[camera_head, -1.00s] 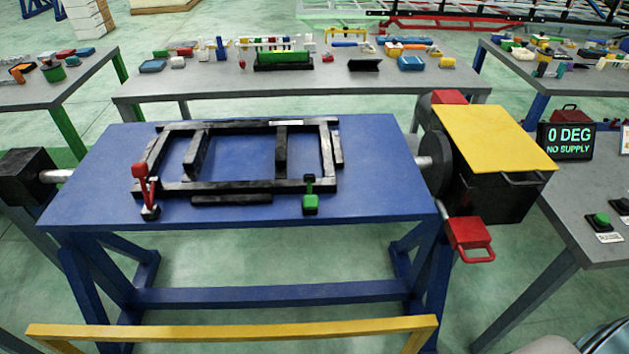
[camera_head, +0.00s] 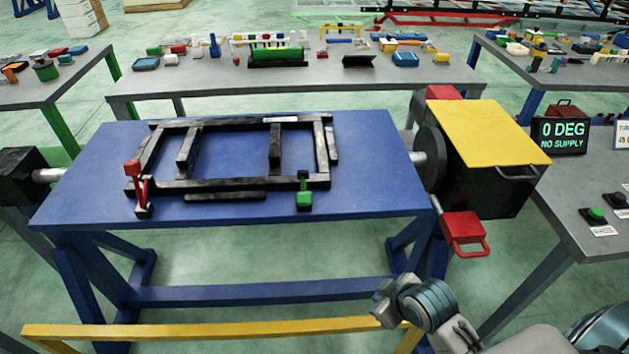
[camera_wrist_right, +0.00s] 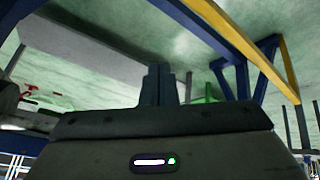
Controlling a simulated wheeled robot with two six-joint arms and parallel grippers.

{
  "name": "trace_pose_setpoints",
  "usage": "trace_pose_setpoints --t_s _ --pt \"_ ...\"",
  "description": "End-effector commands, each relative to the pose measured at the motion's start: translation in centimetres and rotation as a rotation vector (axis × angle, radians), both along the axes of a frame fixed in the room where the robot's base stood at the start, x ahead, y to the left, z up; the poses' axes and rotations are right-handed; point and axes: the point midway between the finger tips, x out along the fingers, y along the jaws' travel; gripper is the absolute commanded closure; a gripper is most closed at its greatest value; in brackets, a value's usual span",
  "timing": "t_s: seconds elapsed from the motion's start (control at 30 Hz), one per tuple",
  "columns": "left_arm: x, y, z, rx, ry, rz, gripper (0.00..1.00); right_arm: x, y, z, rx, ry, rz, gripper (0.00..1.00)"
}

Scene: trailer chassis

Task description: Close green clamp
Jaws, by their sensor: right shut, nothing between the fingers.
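The green clamp (camera_head: 304,198) sits at the front edge of the blue table, by the front right corner of the black frame (camera_head: 230,184). The clamp does not show in that view. My left gripper is not in view.
A red clamp (camera_head: 140,186) stands at the frame's front left corner. A yellow rail (camera_head: 200,328) runs low in front of the blue table (camera_head: 370,160). A yellow-topped black box (camera_head: 487,130) with a red handle (camera_head: 464,232) is at the right, beside a side table with buttons.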

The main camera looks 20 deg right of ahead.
Motion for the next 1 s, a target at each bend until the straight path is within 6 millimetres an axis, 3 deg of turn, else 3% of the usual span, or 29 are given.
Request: trace_pose_setpoints --t_s 0.03,0.1,0.3,0.4,0.6,1.0 --pt "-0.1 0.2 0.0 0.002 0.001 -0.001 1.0 2.2 0.2 3.7 -0.034 -0.101 0.127 1.0" --pt "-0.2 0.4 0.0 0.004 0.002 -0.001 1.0 4.6 1.0 7.7 -0.08 -0.225 0.303 1.0" --pt "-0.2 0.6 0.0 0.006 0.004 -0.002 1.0 9.3 2.7 17.2 -0.248 -0.552 0.705 1.0" --pt "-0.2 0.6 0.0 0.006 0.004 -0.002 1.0 10.5 3.2 20.7 -0.323 -0.674 0.833 1.0" --pt "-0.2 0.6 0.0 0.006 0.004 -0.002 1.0 11.4 3.7 24.3 -0.409 -0.805 0.957 1.0" --pt "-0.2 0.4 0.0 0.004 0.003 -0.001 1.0 11.6 3.8 24.8 -0.422 -0.824 0.972 1.0"
